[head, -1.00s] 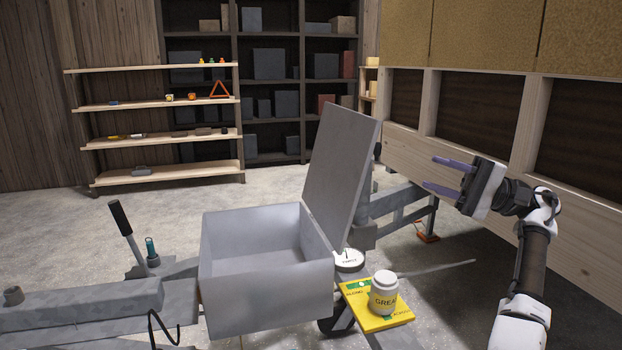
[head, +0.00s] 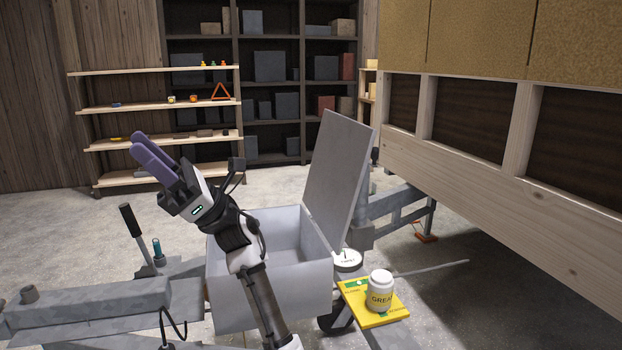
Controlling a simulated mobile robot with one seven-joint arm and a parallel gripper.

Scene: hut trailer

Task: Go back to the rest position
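My gripper (head: 145,148) is raised at the left of the head view, pointing up and left, with its two purple fingers seen nearly one behind the other. I see nothing between the fingers, but the gap between them is hard to judge from this angle. My arm crosses in front of the grey metal box (head: 230,300) and hides part of its front and inside. The box's lid (head: 340,180) stands open at its right side.
A white grease jar (head: 380,291) stands on a yellow board (head: 384,319) right of the box. A lever with a black handle (head: 130,220) rises at the left. Wooden shelves (head: 150,146) stand behind. The trailer's timber wall (head: 480,180) fills the right.

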